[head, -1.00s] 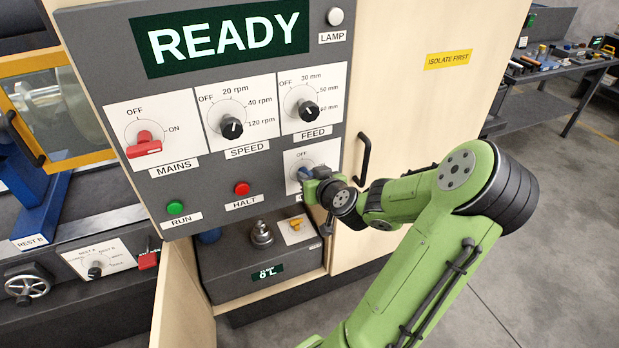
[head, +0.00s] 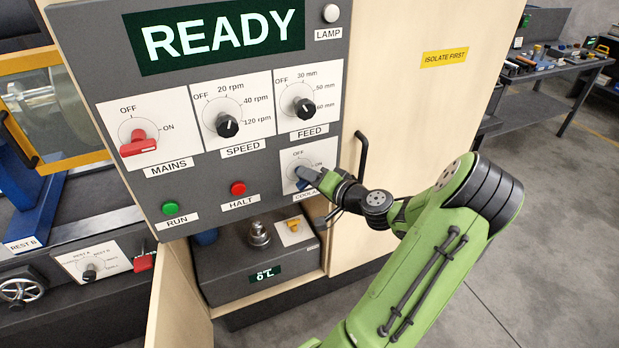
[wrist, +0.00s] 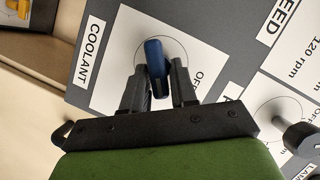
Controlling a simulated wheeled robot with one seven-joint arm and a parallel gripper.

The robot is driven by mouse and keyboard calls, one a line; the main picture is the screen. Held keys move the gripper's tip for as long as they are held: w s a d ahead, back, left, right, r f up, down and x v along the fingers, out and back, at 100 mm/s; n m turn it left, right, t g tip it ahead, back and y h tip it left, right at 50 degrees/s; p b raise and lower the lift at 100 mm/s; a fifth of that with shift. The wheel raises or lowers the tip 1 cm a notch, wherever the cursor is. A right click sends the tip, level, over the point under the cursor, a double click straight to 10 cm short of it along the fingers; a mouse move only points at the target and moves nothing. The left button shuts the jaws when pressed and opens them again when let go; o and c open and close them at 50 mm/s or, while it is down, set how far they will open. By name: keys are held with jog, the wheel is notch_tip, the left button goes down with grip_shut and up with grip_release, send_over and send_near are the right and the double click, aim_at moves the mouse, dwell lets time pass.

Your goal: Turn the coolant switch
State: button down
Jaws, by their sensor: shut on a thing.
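The coolant switch is a blue handle on a white plate marked COOLANT. In the wrist view the blue handle (wrist: 154,62) sits between my gripper's two dark fingers, which are shut on it. In the head view the blue coolant switch (head: 307,173) shows just past the fingertips, and my gripper (head: 322,180) partly covers the plate (head: 291,182).
The feed knob (head: 303,108) is above the coolant plate, and the red halt button (head: 238,188) is to its left. A black door handle (head: 361,150) stands out close to the right of my gripper. The display (head: 218,38) reads READY.

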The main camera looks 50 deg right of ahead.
jog(key=m+t, duration=0.1)
jog(key=m, duration=0.2)
jog(key=m+t, duration=0.1)
jog(key=m, duration=0.1)
jog(key=shift+d+f+m+t+y, duration=0.1)
jog(key=shift+f+m+t+y, duration=0.2)
jog(key=shift+f, duration=0.1)
jog(key=shift+s, duration=0.1)
dwell(0.4)
jog(key=c, duration=1.1)
grip_release()
jog(key=shift+s, duration=0.1)
jog(key=s, duration=0.5)
jog(key=s+a, duration=0.1)
jog(key=s, duration=0.4)
jog(key=s+a, duration=0.1)
jog(key=s, duration=0.4)
jog(key=shift+s+a+f+b, duration=0.1)
jog(key=shift+s+b, duration=0.1)
jog(key=shift+b, duration=0.1)
jog(key=shift+w, duration=0.1)
